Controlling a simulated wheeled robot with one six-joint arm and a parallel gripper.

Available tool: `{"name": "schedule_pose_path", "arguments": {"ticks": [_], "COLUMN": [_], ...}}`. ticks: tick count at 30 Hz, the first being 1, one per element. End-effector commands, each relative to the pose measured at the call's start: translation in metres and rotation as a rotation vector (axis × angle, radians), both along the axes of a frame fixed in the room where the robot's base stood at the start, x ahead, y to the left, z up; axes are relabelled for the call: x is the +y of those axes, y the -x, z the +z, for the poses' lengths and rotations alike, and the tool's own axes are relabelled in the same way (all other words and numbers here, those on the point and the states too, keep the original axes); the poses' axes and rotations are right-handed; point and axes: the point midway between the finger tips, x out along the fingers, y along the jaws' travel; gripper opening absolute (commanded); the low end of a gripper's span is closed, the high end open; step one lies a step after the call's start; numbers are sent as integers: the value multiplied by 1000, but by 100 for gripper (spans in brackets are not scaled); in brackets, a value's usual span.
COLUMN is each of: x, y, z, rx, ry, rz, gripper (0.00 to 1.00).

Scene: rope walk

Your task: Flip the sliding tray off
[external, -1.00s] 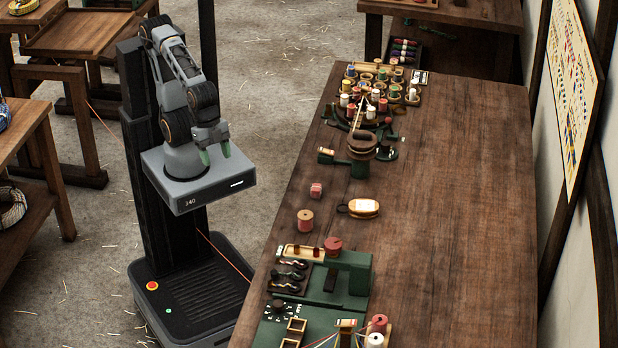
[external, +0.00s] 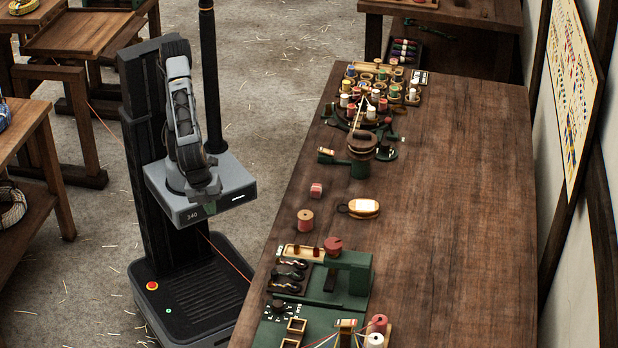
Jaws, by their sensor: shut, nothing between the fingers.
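My gripper (external: 209,207) is at the front of my grey base box, away from the bench and pointing down. It is shut and empty; its fingertips are small and hard to make out against the box. A small wooden tray with dark knobs (external: 300,252) sits at the back edge of the green machine (external: 345,290) at the front left of the bench. I cannot tell for certain that it is the sliding tray. A clear gap of floor lies between my gripper and the bench edge.
The bench's right half is bare. A dark post (external: 210,80) stands beside my arm.

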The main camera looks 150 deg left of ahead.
Motion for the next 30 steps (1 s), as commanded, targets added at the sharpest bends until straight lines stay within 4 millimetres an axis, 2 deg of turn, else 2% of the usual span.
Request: {"name": "schedule_pose_path", "arguments": {"ticks": [1,6,8,11,15,21,30], "x": [-11,-41,-51,-60,-58,-53,-52], "y": [-15,-71,-91,-120,-147,-153,-153], "z": [-21,-52,-57,-52,-26,-15,-15], "rx": [28,111,144,195,246,327,355], "ry": [-63,-313,-413,-562,-712,-798,-803], "rz": [-125,-609,-785,-1020,-1216,-1366,-1411], "gripper": [0,0,0,0,0,0,0]}}
